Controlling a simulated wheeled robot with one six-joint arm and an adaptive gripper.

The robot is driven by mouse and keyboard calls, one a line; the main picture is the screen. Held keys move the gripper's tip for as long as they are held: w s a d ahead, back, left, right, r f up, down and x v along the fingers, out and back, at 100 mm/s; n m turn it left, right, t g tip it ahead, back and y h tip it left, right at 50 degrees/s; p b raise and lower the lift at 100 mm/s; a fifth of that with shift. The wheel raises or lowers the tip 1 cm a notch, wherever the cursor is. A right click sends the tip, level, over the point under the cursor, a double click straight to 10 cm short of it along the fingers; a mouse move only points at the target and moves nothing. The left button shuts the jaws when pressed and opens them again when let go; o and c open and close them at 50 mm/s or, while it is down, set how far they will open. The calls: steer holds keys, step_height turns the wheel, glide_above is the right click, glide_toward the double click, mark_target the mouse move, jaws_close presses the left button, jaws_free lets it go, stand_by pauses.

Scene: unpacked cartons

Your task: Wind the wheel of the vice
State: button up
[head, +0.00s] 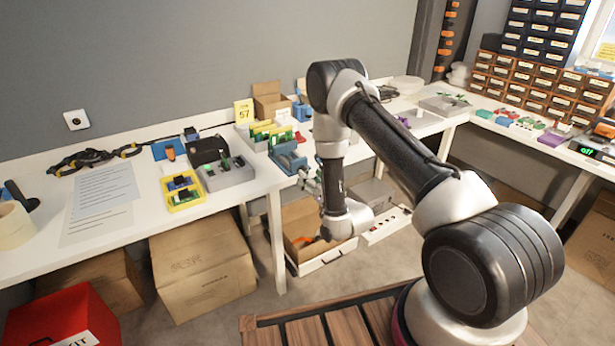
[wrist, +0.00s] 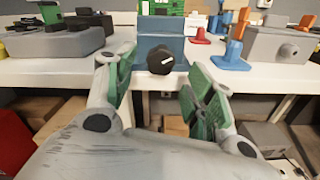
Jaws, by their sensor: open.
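The blue vice (head: 287,159) stands at the front edge of the white table in the head view, just left of my gripper (head: 309,180). In the wrist view the vice (wrist: 160,27) is a blue block straight ahead. Its wheel (wrist: 160,61) is a round black knob with a white mark, facing me over the table edge. My gripper (wrist: 161,75) is open, with green-padded fingers on either side of the wheel in the picture. I see no contact between fingers and wheel, and the remaining gap in depth is hard to judge. Nothing is between the fingers.
A grey tray (head: 228,176) and a yellow bin (head: 183,201) lie left of the vice. In the wrist view, an orange-and-blue item (wrist: 234,46) and a grey box (wrist: 277,45) stand to the right. An open carton (head: 301,215) is below the table.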

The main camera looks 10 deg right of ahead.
steer(key=v, duration=0.4)
steer(key=shift+s+d, duration=0.15)
steer(key=shift+s, duration=0.15)
